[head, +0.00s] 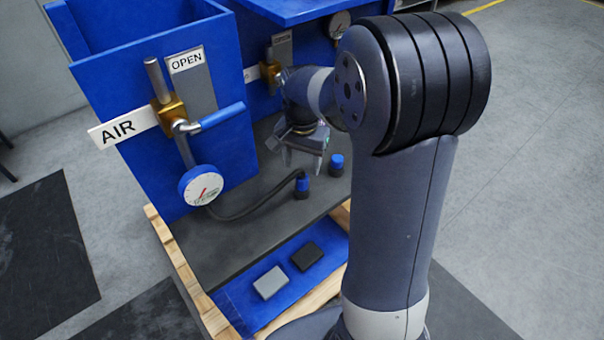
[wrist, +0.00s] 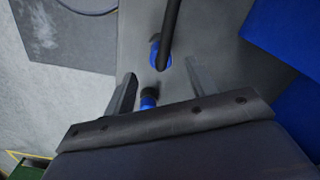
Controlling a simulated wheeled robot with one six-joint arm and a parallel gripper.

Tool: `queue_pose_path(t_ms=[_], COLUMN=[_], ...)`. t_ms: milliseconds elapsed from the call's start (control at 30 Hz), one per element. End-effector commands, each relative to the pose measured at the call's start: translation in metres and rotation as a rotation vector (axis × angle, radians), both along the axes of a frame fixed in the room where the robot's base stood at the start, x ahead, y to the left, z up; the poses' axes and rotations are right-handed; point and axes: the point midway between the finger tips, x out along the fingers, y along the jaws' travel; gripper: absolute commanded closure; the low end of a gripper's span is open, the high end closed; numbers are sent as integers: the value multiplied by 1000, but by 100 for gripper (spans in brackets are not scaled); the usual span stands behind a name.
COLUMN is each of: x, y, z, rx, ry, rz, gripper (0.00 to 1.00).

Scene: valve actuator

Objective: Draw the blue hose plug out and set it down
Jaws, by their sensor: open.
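The blue hose plug (head: 302,184) stands upright on the dark deck in the head view, with a black hose (head: 250,213) curving from it to the left toward the gauge. In the wrist view the blue plug (wrist: 155,52) shows beyond the fingertips, partly covered by the hose. My gripper (head: 303,158) is open and empty, pointing down above the deck, near the plug and apart from it. In the wrist view the gripper (wrist: 161,72) has one finger on each side of a second small blue and black fitting (wrist: 148,101), seen lower down.
That second fitting (head: 336,164) stands on the deck right of the plug. A blue panel (head: 110,100) with an AIR label (head: 122,128), a handle valve and a round gauge (head: 201,186) rises at left. Two small blocks, grey (head: 270,282) and black (head: 307,256), lie on a lower blue surface.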

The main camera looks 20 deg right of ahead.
Motion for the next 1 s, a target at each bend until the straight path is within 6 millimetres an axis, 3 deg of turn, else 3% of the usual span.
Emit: queue_pose_path(t_ms=[200, 400, 767, 1000], x=[1, 0, 0, -1], y=[0, 0, 0, 0], z=[32, 40, 36, 2], rx=[0, 0, 0, 0], ry=[-3, 0, 3, 5], rz=[0, 0, 0, 0], gripper=[46, 46, 46, 46])
